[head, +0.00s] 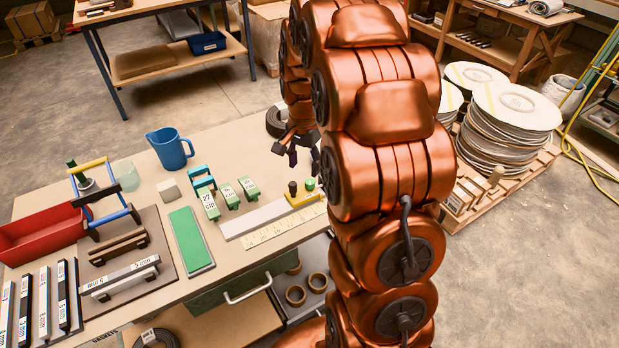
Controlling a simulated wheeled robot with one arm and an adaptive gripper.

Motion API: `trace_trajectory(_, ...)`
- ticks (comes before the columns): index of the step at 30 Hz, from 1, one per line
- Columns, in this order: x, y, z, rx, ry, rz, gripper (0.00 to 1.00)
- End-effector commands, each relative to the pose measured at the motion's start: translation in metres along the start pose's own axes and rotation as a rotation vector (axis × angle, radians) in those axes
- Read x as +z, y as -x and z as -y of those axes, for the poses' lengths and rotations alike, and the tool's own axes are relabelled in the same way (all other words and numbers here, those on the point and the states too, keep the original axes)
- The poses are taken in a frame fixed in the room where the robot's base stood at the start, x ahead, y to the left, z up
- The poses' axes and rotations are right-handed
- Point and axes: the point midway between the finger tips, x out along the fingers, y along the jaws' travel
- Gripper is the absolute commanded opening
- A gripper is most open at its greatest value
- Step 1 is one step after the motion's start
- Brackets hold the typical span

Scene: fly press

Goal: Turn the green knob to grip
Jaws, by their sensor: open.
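A small green knob (310,184) sits on a yellow block (302,199) near the right end of the workbench, with a taller black knob (292,188) beside it. My gripper (297,156) is open and points down. In the picture it appears just above and behind the two knobs, with nothing visible between its dark fingers. It looks apart from the green knob, but the exact gap cannot be told. My copper arm passes close to the right of the block. No marking on the knob is readable.
A pale bar (252,219) and a yellow ruler (268,232) lie left of the block. Stacked discs (512,110) are right of the bench.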

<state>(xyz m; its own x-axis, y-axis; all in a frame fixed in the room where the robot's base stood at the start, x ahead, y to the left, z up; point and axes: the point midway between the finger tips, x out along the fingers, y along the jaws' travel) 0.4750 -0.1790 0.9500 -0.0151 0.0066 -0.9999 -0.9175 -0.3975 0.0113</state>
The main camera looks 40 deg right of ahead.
Motion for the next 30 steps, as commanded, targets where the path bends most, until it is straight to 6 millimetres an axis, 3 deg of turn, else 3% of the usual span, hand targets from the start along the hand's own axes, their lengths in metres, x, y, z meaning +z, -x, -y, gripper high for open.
trace_trajectory(3, -0.022, -0.01, 0.004, -0.005, -0.071, -0.005, 0.55)
trace_trajectory(8, -0.035, -0.015, 0.006, -0.012, -0.116, -0.011, 0.55)
trace_trajectory(14, -0.037, -0.025, 0.007, -0.011, -0.123, -0.01, 0.55)
trace_trajectory(30, -0.036, -0.089, 0.007, -0.009, -0.12, -0.009, 0.55)
